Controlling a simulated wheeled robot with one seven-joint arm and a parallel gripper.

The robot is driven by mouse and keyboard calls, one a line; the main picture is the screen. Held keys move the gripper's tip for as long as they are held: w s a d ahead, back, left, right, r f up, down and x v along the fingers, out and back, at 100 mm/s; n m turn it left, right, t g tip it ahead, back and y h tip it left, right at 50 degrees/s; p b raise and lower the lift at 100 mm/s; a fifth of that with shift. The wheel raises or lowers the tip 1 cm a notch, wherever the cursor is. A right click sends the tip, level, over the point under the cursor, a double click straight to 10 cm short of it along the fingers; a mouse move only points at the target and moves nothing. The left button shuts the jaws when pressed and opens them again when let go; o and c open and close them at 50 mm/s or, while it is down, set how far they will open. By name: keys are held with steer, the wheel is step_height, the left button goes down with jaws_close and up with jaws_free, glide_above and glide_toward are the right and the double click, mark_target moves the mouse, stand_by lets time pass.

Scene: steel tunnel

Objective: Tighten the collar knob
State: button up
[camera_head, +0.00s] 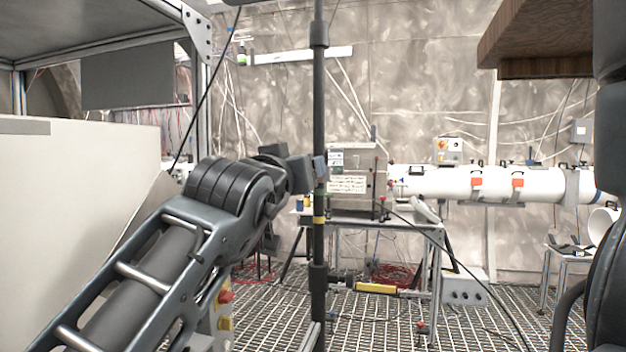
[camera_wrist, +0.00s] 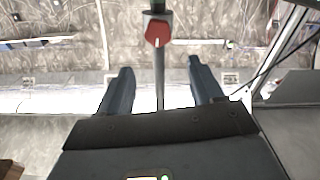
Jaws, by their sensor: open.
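The red collar knob (camera_wrist: 158,33) shows in the wrist view, at the top centre, on a thin grey vertical post (camera_wrist: 159,85). My gripper (camera_wrist: 161,64) is open, with one finger on each side of the post in that picture. The knob appears just beyond the fingertips, between their lines, and nothing is between the fingers that I can see gripped. In the head view my gripper (camera_head: 319,167) is at the dark post (camera_head: 319,110), about mid-height. The knob cannot be made out there. Whether the fingers touch the post is unclear.
A grey metal frame (camera_head: 196,90) and a pale panel (camera_head: 75,200) stand at the left. A bench (camera_head: 390,222) with a steel box (camera_head: 352,180) and a white beam pipe (camera_head: 450,183) are behind. A wooden board (camera_head: 540,40) hangs upper right. The grating floor is partly clear.

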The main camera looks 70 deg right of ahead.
steer(key=shift+y, duration=0.4)
steer(key=shift+w+d+f+p, duration=0.1)
steer(key=shift+d+f+p, duration=0.1)
steer(key=shift+d, duration=1.15)
steer(key=shift+w+d+f+p, duration=0.1)
steer(key=shift+d+f+p, duration=0.15)
steer(key=shift+d, duration=1.1)
steer(key=shift+w+d+f+p, duration=0.1)
steer(key=shift+d+f+p, duration=0.1)
steer(key=shift+d, duration=1.15)
steer(key=shift+c, duration=0.3)
steer(key=c, duration=0.9)
